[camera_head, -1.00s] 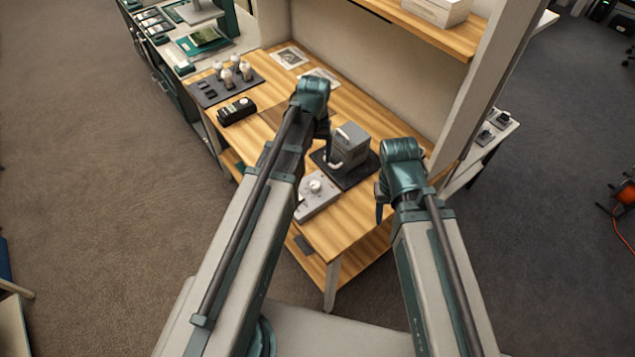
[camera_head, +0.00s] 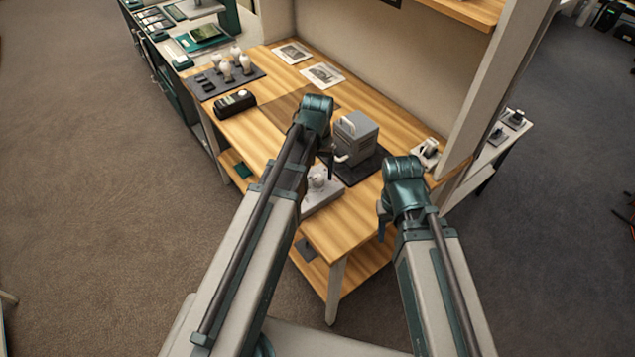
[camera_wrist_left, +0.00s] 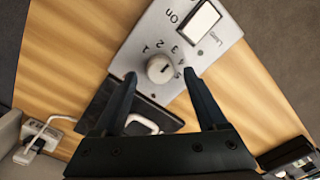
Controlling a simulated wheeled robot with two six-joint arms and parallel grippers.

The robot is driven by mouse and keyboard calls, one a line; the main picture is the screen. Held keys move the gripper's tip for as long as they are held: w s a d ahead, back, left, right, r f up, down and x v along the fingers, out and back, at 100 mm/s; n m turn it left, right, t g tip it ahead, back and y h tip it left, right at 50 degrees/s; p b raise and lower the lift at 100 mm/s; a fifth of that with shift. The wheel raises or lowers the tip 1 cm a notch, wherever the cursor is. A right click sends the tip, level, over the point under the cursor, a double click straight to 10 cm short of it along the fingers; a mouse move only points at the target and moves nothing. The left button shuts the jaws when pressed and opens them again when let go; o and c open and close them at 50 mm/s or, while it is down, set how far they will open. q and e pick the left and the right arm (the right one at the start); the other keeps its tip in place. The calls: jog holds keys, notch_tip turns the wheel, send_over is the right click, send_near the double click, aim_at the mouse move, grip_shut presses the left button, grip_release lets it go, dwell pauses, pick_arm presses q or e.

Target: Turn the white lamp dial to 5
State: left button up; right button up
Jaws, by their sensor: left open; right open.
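The pale round lamp dial (camera_wrist_left: 160,68) sits on a grey control panel (camera_wrist_left: 150,28) with printed numbers around it and a dark mark on its face. The setting it points to cannot be read surely. In the head view the dial (camera_head: 318,177) and panel (camera_head: 325,197) are partly hidden by my left arm. My left gripper (camera_wrist_left: 160,77) is open, its fingertips on either side of the dial; contact cannot be told. In the head view my left gripper (camera_head: 327,158) is over the panel's back edge. My right gripper (camera_head: 382,217) is open and empty, right of the panel.
A white rocker switch (camera_wrist_left: 198,20) is on the panel. A grey box-shaped device (camera_head: 356,138) with a handle stands on a dark mat behind it. A black device (camera_head: 235,103) and several white bulbs (camera_head: 226,70) are at the left. The table's front right is clear.

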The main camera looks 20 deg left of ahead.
pick_arm(q)
jog(key=shift+f+b, duration=0.45)
jog(key=shift+f, duration=0.4)
grip_shut()
